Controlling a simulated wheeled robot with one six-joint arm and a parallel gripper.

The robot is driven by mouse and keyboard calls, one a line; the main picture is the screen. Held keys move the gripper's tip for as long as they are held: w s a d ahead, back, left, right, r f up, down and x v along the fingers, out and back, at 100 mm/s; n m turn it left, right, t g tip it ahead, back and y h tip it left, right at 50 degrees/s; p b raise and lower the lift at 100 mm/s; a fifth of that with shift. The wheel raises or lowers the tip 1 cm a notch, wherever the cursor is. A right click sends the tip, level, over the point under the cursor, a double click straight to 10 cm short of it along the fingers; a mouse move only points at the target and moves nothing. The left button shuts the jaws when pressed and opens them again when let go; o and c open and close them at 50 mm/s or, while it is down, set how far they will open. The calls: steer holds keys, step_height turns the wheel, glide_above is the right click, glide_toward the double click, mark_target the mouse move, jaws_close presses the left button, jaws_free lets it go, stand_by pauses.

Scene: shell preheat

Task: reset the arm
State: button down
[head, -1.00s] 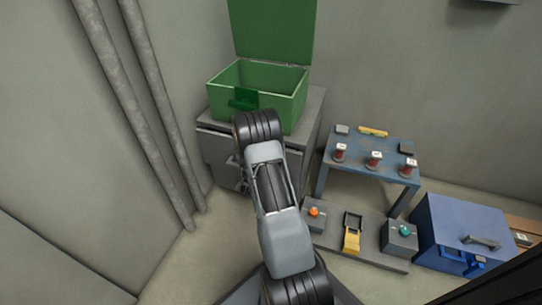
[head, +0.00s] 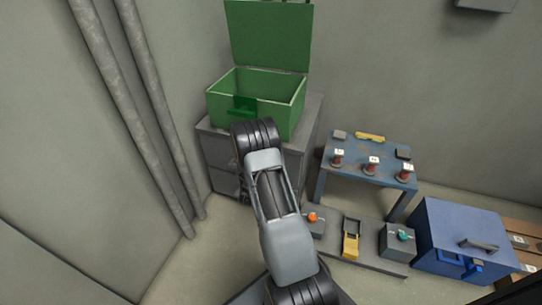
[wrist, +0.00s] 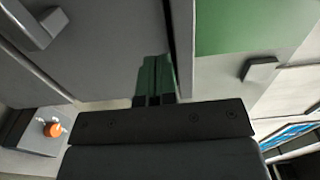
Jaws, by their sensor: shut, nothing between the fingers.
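My gripper (wrist: 153,80) shows in the wrist view as two green fingers side by side, shut with nothing between them, beyond its dark body. Grey fronts with handles (wrist: 260,69) lie ahead of it; I cannot tell whether the fingers touch them. In the head view my arm (head: 280,215) reaches up the middle toward the grey cabinet (head: 222,150). There the gripper itself is hidden or cannot be made out behind the arm.
An open green box (head: 288,117) stands on the cabinet. A blue table (head: 350,152) with several red-brown pieces stands to the right. On the floor are a board with an orange button (head: 312,217) and a teal button (head: 404,235), and a blue chest (head: 445,240).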

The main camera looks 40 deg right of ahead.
steer(key=p+v, duration=0.2)
steer(key=v, duration=0.8)
steer(key=s+r+m+g+y+p, duration=0.1)
steer(key=s+r+m+g+p, duration=0.25)
steer(key=r+m+p, duration=0.4)
steer(key=s+r+m+g+p, duration=0.4)
steer(key=r+m, duration=0.4)
steer(key=r, duration=0.5)
steer(key=s+r+m+g+y+p, duration=0.1)
steer(key=s+r+m+g+p, duration=0.2)
steer(key=r+m+g+p, duration=0.5)
steer(key=s+a+r+m+t+y+p, duration=0.2)
steer(key=a+r+m+t+y+p, duration=0.2)
steer(key=a+r+m, duration=0.5)
steer(key=s+a+r+m+t+y+p, duration=0.2)
steer(key=a+r+m+t+y+p, duration=0.3)
steer(key=a+r+m+y+p, duration=0.4)
step_height(320, 180, up, 8)
steer(key=shift+s+a+f+m, duration=0.2)
steer(key=shift+a+m, duration=0.25)
steer(key=shift+m, duration=0.1)
steer(key=shift+t, duration=0.25)
